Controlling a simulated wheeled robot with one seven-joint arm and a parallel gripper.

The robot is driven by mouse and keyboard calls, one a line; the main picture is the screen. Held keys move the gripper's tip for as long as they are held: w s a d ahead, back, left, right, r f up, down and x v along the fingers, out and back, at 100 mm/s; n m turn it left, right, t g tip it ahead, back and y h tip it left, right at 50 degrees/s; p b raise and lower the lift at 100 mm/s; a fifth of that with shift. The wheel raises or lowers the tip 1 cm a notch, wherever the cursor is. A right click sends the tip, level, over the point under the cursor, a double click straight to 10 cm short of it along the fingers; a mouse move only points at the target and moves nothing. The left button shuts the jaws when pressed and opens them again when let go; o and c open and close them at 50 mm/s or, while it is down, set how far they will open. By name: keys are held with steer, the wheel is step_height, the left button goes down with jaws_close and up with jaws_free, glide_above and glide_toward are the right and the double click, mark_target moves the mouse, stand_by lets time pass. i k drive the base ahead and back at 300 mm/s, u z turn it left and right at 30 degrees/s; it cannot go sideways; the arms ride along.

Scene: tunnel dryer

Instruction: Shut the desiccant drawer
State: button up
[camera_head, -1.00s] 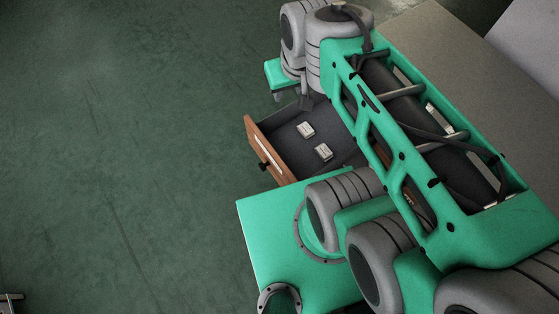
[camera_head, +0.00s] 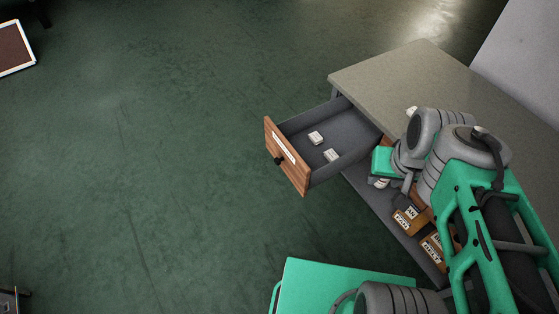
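The drawer (camera_head: 287,156) stands pulled out to the left from the grey-topped cabinet. It has a wooden front with a white label and a dark knob (camera_head: 279,161). Two small pale packets (camera_head: 316,138) lie on its dark floor. The label is too small to read. My gripper (camera_head: 382,178) is at the end of my green and grey arm, to the right of the drawer front and close to the cabinet's front. Its fingers are mostly hidden by the wrist, and I cannot tell whether it touches the drawer's side.
Green floor left of the drawer is clear. A white-edged brown panel (camera_head: 14,48) is at the upper left.

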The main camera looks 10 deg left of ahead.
mark_target(345, 129)
steer(key=u, duration=0.65)
steer(key=i, duration=1)
steer(key=u, duration=2.75)
